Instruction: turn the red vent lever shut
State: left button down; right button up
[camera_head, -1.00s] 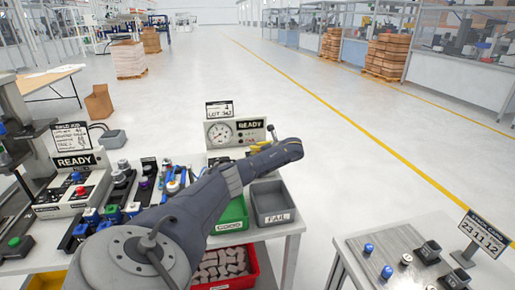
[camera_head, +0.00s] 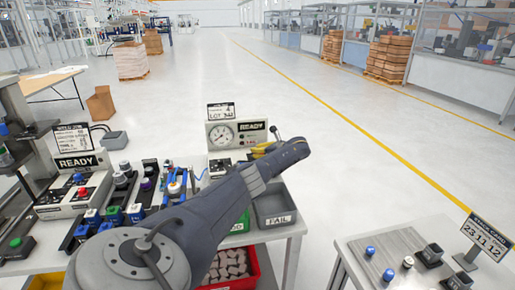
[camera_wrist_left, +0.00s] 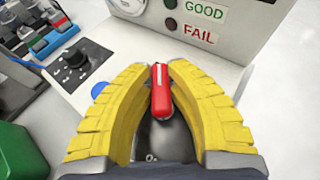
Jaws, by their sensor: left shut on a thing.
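The red vent lever (camera_wrist_left: 161,92) stands between the two yellow fingers of my left gripper (camera_wrist_left: 160,75) in the wrist view, with a white line along its upper part. The fingers are shut on it near their tips. A dark rounded base shows below the lever, partly hidden by the fingers. In the head view my left gripper (camera_head: 262,149) shows only as a bit of yellow behind my wrist, in front of the gauge box, and the lever is hidden there. My right gripper is not in view.
The gauge box (camera_wrist_left: 240,22) with GOOD and FAIL labels stands just beyond the lever. A black knob box (camera_wrist_left: 75,65) and a blue button (camera_wrist_left: 99,90) lie to the left. A grey FAIL bin (camera_head: 283,207) sits below my forearm. Open floor lies beyond the bench.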

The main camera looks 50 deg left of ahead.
pick_arm(q)
jog(key=shift+s, duration=0.1)
jog(key=c, duration=1.3)
grip_release()
jog(key=shift+a, duration=0.1)
jog(key=shift+w+d+r, duration=0.15)
jog(key=shift+w+d, duration=0.05)
jog(key=shift+d, duration=0.35)
jog(key=v, duration=1)
jog(key=shift+d+r, duration=0.1)
jog(key=shift+d, duration=0.1)
jog(key=shift+d+r, duration=0.1)
jog(key=shift+d, duration=0.15)
jog(key=shift+c, duration=0.2)
